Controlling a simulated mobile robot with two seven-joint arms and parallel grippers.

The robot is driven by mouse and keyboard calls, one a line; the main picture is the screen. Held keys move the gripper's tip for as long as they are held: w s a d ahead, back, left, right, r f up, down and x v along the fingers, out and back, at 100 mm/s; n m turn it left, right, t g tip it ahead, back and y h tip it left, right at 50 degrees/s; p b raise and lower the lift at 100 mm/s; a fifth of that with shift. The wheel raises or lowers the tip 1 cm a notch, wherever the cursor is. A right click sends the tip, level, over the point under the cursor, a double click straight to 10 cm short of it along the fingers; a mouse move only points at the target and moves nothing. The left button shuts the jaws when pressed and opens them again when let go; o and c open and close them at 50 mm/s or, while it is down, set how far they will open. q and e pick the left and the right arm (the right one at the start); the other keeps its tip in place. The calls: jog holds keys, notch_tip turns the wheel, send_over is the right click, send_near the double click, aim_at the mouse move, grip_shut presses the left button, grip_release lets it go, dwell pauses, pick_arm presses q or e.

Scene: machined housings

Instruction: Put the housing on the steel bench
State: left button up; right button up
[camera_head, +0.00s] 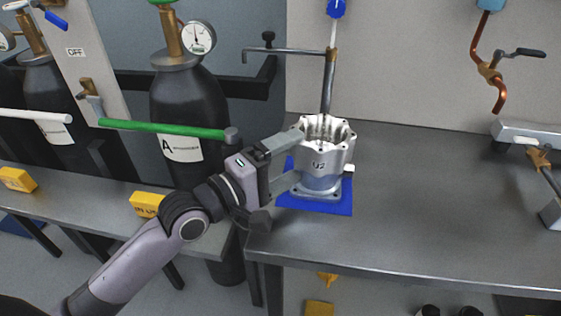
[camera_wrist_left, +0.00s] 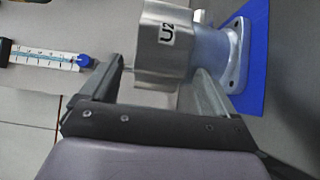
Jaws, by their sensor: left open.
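The silver housing (camera_head: 325,145), marked U2, stands upright on the steel bench (camera_head: 420,210), over a blue mat (camera_head: 331,206) near the bench's left end. Its lower part is a blue-grey body with a bolted flange; I cannot tell if this is a separate piece. My left gripper (camera_head: 296,160) reaches in from the left and is open, its fingertips at the housing's near left side. In the left wrist view the housing (camera_wrist_left: 163,45) shows between and beyond the two spread fingers (camera_wrist_left: 157,80). Whether they touch it is unclear. My right gripper is out of view.
A pipe with a side arm (camera_head: 328,80) rises behind the housing. Black gas cylinders (camera_head: 190,105) and a green bar (camera_head: 160,128) stand left. Yellow blocks (camera_head: 146,204) lie on a lower left bench. Metal fittings (camera_head: 525,132) sit at the far right. The bench's middle is clear.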

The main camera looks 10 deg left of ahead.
pick_arm(q)
jog(key=v, duration=1.2)
jog(key=shift+b, duration=0.45)
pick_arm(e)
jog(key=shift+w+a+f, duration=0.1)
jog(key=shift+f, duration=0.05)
pick_arm(q)
jog(key=shift+r, duration=0.15)
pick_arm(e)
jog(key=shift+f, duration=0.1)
